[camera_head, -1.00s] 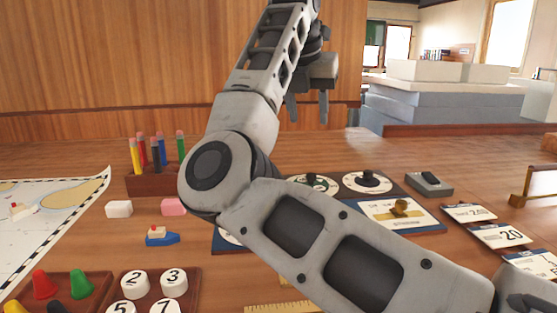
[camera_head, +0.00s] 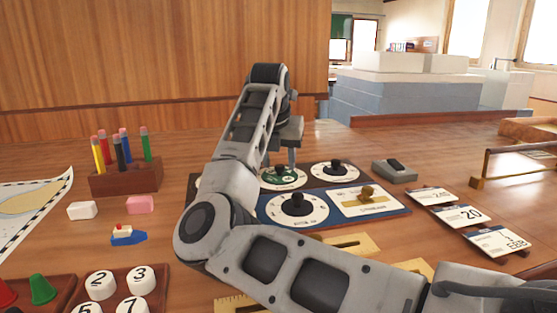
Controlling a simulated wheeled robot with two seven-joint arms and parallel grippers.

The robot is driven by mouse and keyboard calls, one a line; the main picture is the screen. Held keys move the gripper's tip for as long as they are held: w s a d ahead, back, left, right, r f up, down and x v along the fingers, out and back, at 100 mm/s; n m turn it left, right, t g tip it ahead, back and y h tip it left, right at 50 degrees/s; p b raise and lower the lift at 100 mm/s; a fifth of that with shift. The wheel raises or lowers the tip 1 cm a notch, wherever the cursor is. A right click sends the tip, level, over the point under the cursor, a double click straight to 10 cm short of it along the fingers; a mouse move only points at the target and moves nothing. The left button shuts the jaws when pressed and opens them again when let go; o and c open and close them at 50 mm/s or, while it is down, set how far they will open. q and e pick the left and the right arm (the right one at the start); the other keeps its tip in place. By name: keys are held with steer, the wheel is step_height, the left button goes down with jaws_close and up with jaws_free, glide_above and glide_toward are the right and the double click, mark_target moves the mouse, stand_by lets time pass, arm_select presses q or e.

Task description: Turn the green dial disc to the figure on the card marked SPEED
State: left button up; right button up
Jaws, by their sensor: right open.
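The green dial disc (camera_head: 288,179) lies in the back row of the dial panel, with a white figured ring around it and a dark knob on it. My right gripper (camera_head: 288,160) is open, pointing down just above and behind this dial. One finger shows clearly; the other is mostly hidden by my forearm. I cannot tell whether a finger touches the knob. Three cards stand at the right: a far card (camera_head: 433,195), a middle card (camera_head: 462,215) reading 20 and a near card (camera_head: 494,241). The word SPEED is too small to make out. My left gripper is out of view.
A white dial (camera_head: 334,170) is right of the green one; a larger white dial (camera_head: 297,209) is in front, beside a brass key (camera_head: 367,195). A pencil block (camera_head: 126,178) stands left. My right arm covers the panel's left part. A grey device (camera_head: 394,171) stands behind the cards.

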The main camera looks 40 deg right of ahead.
steer(key=shift+d+f, duration=0.1)
steer(key=shift+f, duration=0.1)
steer(key=shift+c, duration=0.3)
jaws_close()
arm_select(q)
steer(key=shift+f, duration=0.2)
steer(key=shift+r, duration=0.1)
